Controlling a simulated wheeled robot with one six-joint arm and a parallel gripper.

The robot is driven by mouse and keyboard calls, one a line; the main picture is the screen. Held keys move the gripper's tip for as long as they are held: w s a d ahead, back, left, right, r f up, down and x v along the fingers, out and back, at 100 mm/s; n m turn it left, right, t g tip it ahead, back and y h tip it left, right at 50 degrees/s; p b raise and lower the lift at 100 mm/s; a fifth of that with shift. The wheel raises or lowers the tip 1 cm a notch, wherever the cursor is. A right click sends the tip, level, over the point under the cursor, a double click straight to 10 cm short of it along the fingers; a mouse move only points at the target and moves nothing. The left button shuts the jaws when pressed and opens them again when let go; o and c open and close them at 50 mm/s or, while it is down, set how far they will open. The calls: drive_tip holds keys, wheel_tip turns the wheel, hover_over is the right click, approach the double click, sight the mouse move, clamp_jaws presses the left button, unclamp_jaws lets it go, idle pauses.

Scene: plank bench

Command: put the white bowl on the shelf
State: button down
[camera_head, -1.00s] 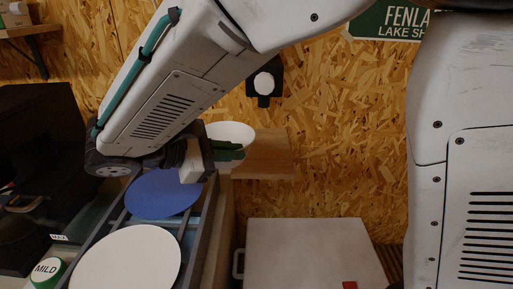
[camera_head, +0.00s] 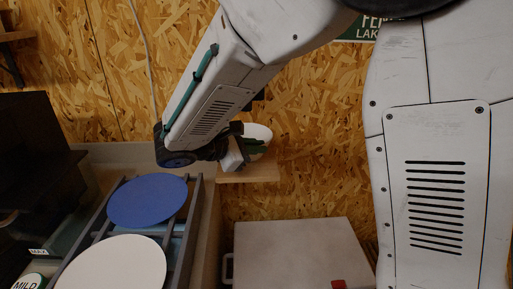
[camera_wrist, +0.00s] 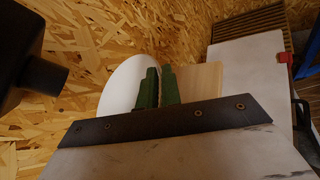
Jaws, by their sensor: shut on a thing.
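The white bowl (camera_head: 258,131) is held at its rim by my gripper (camera_head: 254,147), which has green fingers. In the wrist view, the bowl (camera_wrist: 122,84) lies left of and between the shut green fingers (camera_wrist: 158,88), and the fingers hide part of it. The shelf (camera_head: 250,174) is a small light wooden board on the wall. In the head view the bowl appears above the shelf board; I cannot tell whether it touches it. The shelf also shows in the wrist view (camera_wrist: 202,82), right of the fingers.
A pale box-like case (camera_head: 295,250) with a red latch stands below the shelf. A blue plate (camera_head: 148,201) and a white plate (camera_head: 112,268) sit in a grey rack at the left. A dark machine (camera_head: 35,155) stands at far left. A dark wall fixture (camera_wrist: 40,72) is close by.

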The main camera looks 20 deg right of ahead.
drive_tip(key=shift+f, duration=0.25)
drive_tip(key=c, duration=1.6)
unclamp_jaws()
drive_tip(key=shift+o, duration=0.2)
drive_tip(key=v, duration=1.2)
drive_tip(key=s+d+r+m+g+y, duration=0.1)
drive_tip(key=s+d+m+g+y, duration=0.5)
drive_tip(key=s+d, duration=0.65)
drive_tip(key=s+d+f+m+t+y, duration=0.1)
drive_tip(key=s+d+m+t+y, duration=0.1)
drive_tip(key=s+m+y, duration=0.1)
drive_tip(key=s+d+f+m+t+y, duration=0.1)
drive_tip(key=s+m+y, duration=0.3)
drive_tip(key=s+m, duration=0.2)
drive_tip(key=shift+s+d+f+t, duration=0.35)
drive_tip(key=shift+s+d+t, duration=0.05)
drive_tip(key=shift+s, duration=0.55)
